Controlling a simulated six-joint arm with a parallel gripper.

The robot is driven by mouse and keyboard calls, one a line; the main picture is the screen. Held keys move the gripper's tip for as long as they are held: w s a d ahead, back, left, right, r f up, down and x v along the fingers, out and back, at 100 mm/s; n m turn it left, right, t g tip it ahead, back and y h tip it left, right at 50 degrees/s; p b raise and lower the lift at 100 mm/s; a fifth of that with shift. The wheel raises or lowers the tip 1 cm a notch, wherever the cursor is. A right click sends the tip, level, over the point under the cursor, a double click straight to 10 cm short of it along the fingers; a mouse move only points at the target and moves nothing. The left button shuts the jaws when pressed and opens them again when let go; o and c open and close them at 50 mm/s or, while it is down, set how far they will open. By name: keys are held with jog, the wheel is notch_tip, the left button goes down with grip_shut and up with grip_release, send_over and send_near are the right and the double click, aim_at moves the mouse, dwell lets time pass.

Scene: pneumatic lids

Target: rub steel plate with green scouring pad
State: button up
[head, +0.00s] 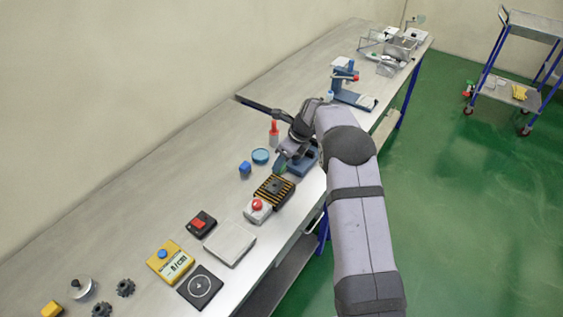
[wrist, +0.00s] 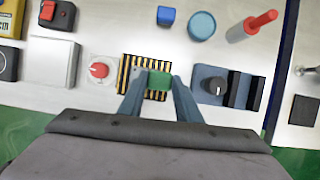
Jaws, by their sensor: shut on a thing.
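My gripper (wrist: 160,85) is shut on the green scouring pad (wrist: 159,80), with one finger on each side of it. The pad shows in the wrist view over a black-and-yellow striped plate; in the head view only a small green part (head: 281,168) shows beside my gripper (head: 282,162). The pad appears held above the striped plate, but the gap is hard to judge. The steel plate (head: 230,242) is a bare, pale square lying flat on the bench, and it also shows at the left in the wrist view (wrist: 51,62). My gripper is well apart from it.
A blue device with a black knob (wrist: 213,86) is close to the right finger.

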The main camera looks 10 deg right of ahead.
jog(key=shift+r+p, duration=1.2)
jog(key=shift+r, duration=0.55)
jog(key=shift+f, duration=0.1)
